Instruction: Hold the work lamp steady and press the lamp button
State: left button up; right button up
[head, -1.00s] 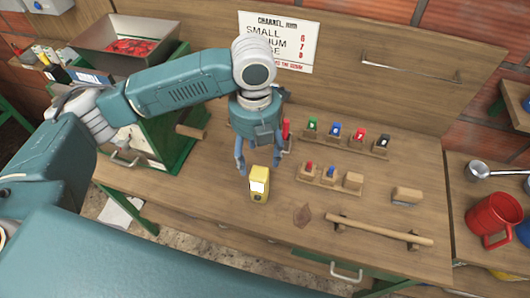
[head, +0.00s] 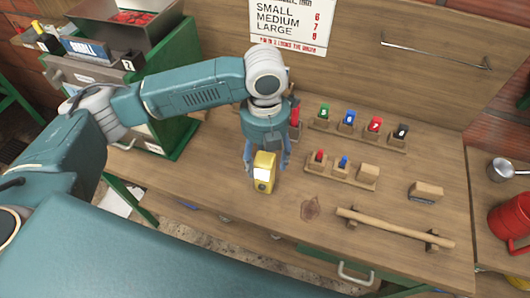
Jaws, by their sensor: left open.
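The work lamp (head: 265,172) is a small yellow box with a white panel on its front and a dark round spot below the panel. It stands upright on the wooden bench near the front edge. My left gripper (head: 266,160) comes down from above with its fingers open on either side of the lamp. I cannot tell whether the fingers touch it. Whether the dark spot is the lamp button is too small to tell. My right gripper is not in view.
Wooden holders with coloured pieces (head: 357,128) stand right of the lamp, with a shorter holder (head: 341,171) in front. A wooden bar (head: 394,227) lies at the front right, near a small block (head: 426,191). A red mug (head: 512,225) stands far right. Bench between is clear.

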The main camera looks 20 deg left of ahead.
pick_arm(q)
notch_tip(320, 180, down, 9)
jog(key=shift+r+p, duration=0.15)
jog(key=shift+p, duration=0.65)
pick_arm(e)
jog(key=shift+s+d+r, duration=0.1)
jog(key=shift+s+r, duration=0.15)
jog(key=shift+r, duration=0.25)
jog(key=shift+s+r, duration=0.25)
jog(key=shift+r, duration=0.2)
pick_arm(q)
jog(key=shift+c, duration=0.5)
jog(key=c, duration=0.9)
jog(key=o, duration=1)
jog(key=shift+r, duration=0.15)
notch_tip(320, 180, up, 11)
jog(key=shift+f+b, duration=0.2)
jog(key=shift+b, duration=1)
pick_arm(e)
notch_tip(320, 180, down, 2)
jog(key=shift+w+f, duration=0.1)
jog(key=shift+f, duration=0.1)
pick_arm(q)
jog(key=shift+r, duration=0.1)
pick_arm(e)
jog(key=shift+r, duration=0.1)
